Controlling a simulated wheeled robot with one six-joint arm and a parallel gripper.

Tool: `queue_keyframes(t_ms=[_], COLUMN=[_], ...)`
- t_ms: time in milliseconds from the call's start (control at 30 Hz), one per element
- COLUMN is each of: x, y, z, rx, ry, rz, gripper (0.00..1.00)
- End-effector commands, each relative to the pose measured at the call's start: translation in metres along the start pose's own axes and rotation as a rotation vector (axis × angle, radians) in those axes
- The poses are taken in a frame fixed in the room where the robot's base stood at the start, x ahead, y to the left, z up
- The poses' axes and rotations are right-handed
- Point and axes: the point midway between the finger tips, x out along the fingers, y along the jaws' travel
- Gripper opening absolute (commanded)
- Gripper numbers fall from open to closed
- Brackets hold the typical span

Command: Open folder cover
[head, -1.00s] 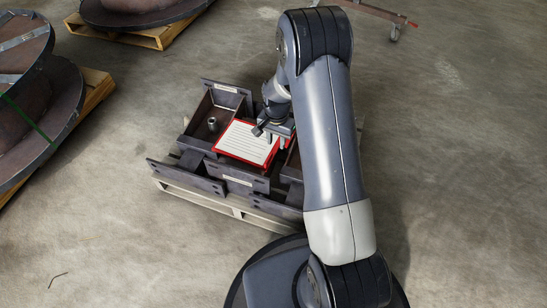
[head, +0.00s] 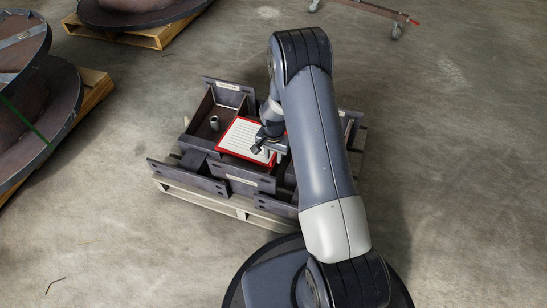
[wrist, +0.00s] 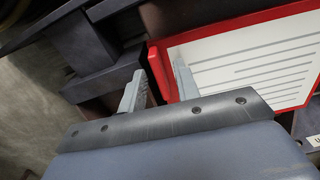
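A red-edged folder (head: 236,137) lies on the dark steel pieces, its white lined face up. My arm hides its right part in the head view. In the wrist view the folder (wrist: 260,62) fills the upper right, with its red left edge running down between my fingers. My gripper (wrist: 160,78) is open, with a clear gap between the two fingertips. The right finger overlaps the white corner, and the left finger is outside the red edge. I cannot tell whether either finger touches the folder. In the head view my gripper (head: 266,146) is over the folder's right side.
Dark steel channels (head: 188,175) rest on a pale pallet (head: 232,203) around the folder. A small metal cylinder (head: 214,123) stands left of it. Large steel reels (head: 40,110) on wooden pallets are at the left and back. The concrete floor is mostly clear.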

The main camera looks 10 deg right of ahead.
Motion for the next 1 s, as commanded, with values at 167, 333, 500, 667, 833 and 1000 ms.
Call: queue_keyframes(t_ms=[167, 333, 500, 667, 833, 1000], x=[0.0041, 0.0037, 0.0036, 0.0035, 0.0035, 0.0035], y=[0.0000, 0.0000, 0.0000, 0.0000, 0.0000, 0.0001], z=[0.0000, 0.0000, 0.0000, 0.0000, 0.0000, 0.0000], rx=[0.000, 0.000, 0.000, 0.000, 0.000, 0.000], ry=[0.000, 0.000, 0.000, 0.000, 0.000, 0.000], rz=[0.000, 0.000, 0.000, 0.000, 0.000, 0.000], gripper=[0.31, 0.30, 0.16, 0.03, 0.00, 0.00])
